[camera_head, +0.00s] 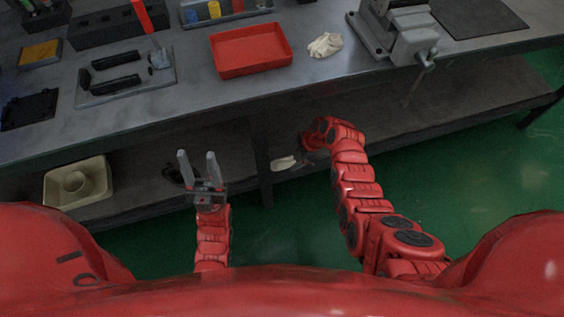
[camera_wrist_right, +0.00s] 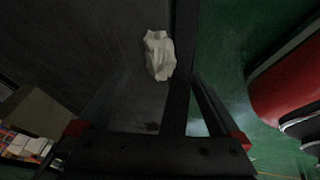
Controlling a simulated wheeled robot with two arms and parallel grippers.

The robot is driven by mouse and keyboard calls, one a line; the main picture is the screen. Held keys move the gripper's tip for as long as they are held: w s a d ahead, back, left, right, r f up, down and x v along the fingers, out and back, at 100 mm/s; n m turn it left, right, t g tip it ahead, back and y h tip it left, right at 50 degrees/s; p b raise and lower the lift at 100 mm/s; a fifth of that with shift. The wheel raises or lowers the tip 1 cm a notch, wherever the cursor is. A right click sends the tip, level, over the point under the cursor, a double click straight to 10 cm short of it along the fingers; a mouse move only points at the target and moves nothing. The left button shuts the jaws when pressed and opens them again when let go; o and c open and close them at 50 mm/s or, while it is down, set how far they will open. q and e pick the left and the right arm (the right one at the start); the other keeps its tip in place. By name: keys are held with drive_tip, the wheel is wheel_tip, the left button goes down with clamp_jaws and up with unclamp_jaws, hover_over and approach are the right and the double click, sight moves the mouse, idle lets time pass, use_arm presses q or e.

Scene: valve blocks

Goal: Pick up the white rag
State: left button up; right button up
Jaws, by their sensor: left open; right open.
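A crumpled white rag (camera_head: 325,45) lies on the bench top, between the red tray and the vise. A second crumpled white cloth (camera_head: 283,162) shows lower down, at the lower shelf's edge beside a bench leg. A crumpled white cloth (camera_wrist_right: 159,55) also shows in the right wrist view on a dark surface, ahead of the fingers; it appears to be the lower one. My right gripper (camera_head: 302,159) is open, empty and close to the lower cloth, partly hidden by its own wrist. My left gripper (camera_head: 197,158) is open and empty, fingers upward, in front of the bench.
A red tray (camera_head: 251,50), a grey vise (camera_head: 402,35) and a fixture with a red handle (camera_head: 125,78) stand on the bench (camera_head: 190,100). A beige container (camera_head: 77,182) sits on the lower shelf (camera_head: 420,130) at left. Green floor is free in front.

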sight(284, 161)
drive_tip(key=shift+x, duration=1.3)
drive_tip(key=shift+a+b+x, duration=0.2)
drive_tip(key=shift+b+x, duration=1)
drive_tip(key=shift+x, duration=0.7)
drive_tip(key=shift+r, duration=0.15)
drive_tip(key=c, duration=1.4)
drive_tip(key=shift+r, duration=0.1)
